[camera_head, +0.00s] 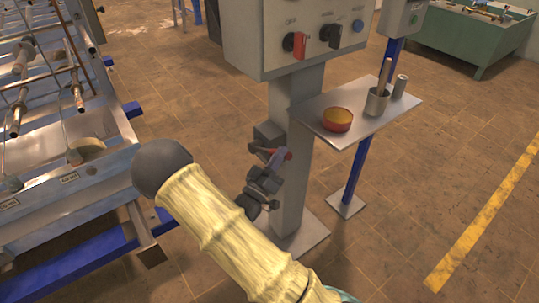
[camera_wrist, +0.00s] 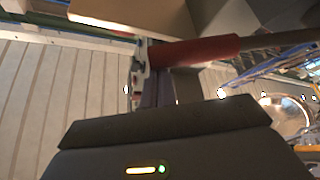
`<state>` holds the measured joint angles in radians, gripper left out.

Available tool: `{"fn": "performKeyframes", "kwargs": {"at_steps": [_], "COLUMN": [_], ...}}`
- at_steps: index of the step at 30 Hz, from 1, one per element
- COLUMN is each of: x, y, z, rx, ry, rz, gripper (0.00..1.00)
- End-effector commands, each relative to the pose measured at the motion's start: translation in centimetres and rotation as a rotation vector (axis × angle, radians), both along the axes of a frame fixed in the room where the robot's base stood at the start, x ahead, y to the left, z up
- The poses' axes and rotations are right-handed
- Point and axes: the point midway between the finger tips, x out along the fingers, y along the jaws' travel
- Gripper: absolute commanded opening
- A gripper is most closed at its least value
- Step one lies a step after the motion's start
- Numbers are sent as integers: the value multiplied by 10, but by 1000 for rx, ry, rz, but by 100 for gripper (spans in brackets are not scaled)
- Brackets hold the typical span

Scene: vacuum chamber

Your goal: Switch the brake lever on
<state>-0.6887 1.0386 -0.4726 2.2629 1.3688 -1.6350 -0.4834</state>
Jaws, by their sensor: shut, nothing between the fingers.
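The brake lever (camera_head: 285,155) shows as a small red-tipped handle low on the grey control column, beneath a dark box (camera_head: 268,134). In the wrist view its dull red grip (camera_wrist: 195,51) lies almost level across the upper middle, just beyond my fingers. My gripper (camera_head: 262,172) is at the column beside the lever, partly hidden by my forearm. In the wrist view its dark body fills the bottom and its narrow fingers (camera_wrist: 163,86) are together below the red grip. It is shut with nothing held. Whether the fingers touch the grip I cannot tell.
The control box (camera_head: 290,35) with a red knob and blue button overhangs the lever. A metal frame bench (camera_head: 70,190) stands left.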

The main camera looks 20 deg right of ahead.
Motion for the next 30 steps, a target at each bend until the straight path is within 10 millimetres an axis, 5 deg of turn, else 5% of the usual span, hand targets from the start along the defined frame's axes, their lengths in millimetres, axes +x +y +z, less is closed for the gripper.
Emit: {"fn": "performKeyframes", "kwargs": {"at_steps": [19,30], "x": [-5,8], "y": [-6,8], "z": [-8,36], "rx": [5,-3], "ry": [17,0], "rz": [-18,-12], "gripper": [0,0]}}
